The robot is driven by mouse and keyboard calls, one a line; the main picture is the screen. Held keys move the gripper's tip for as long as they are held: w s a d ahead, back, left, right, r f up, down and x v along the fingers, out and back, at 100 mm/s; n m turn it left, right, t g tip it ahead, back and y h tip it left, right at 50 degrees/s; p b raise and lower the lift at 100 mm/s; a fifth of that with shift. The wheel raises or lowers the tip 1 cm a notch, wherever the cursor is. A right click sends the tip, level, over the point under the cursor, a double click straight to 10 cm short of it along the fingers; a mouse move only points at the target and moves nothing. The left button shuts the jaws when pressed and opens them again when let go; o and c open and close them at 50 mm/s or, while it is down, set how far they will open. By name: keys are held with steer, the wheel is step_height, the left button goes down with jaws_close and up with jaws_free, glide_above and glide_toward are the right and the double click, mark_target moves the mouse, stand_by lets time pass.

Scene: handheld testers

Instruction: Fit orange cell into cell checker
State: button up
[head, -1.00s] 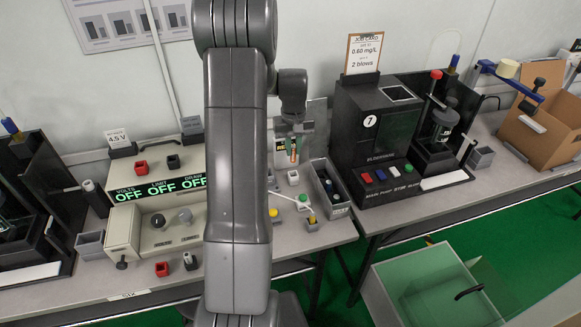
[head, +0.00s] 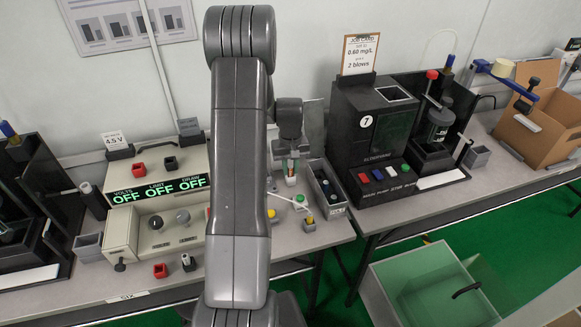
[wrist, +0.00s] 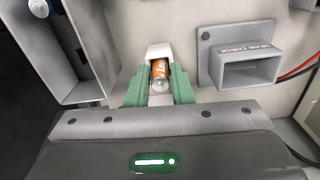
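The orange cell (wrist: 160,72) is between the green fingers of my gripper (wrist: 158,88) in the wrist view, with a finger against each side. In the head view the cell (head: 291,170) shows as a small orange patch below the gripper (head: 290,163). A small white holder (wrist: 159,50) is around or just behind the cell; how deep the cell sits in it cannot be told. A grey open box marked DRAW CHECK (wrist: 250,68) stands beside it with red and black wires. No part is clearly labelled as the cell checker.
A long grey tray (head: 338,211) holding dark items is right of the gripper. Small posts with yellow (head: 309,219) and green tops stand in front. The supply box reading OFF (head: 115,197) is at left, a black number 7 machine (head: 345,120) at right.

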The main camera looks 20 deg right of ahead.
mark_target(291, 166)
steer(key=shift+o, duration=1.3)
step_height(291, 166, up, 12)
steer(key=shift+r, duration=0.2)
steer(key=shift+f, duration=0.1)
step_height(291, 166, down, 12)
steer(key=shift+f, duration=0.1)
steer(key=shift+r, duration=2)
